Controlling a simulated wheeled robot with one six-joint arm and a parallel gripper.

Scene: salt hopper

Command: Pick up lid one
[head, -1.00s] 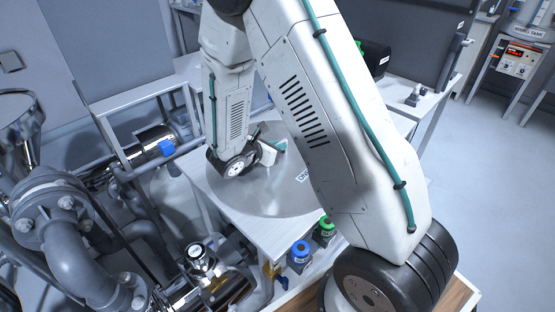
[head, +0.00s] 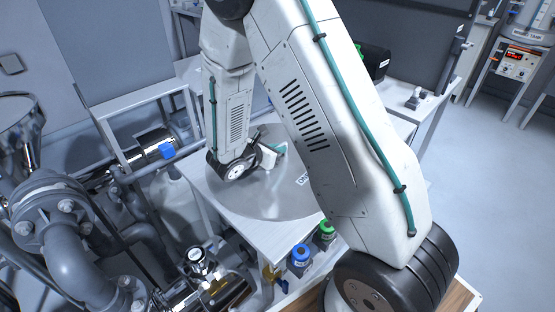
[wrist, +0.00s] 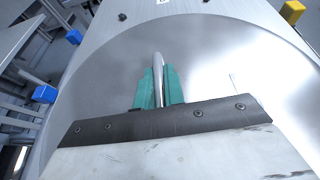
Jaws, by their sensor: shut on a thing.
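Lid one is a large round grey metal disc (head: 280,203) on a pale table, with a partly hidden label at its right. It also fills much of the wrist view (wrist: 225,65), where an upright bar handle (wrist: 158,60) rises from it. My gripper (head: 277,150) is over the middle of the lid, partly hidden by my arm in the head view. In the wrist view its teal fingers (wrist: 158,88) are closed on both sides of the handle. I cannot tell whether the lid is clear of the surface under it.
A blue-capped fitting (head: 300,253) and a green-capped one (head: 325,231) stand at the table's front edge. Grey pipes (head: 75,250) and a steel funnel (head: 18,120) crowd the left. A side table (head: 425,105) stands behind at the right. Open floor (head: 500,180) lies at the right.

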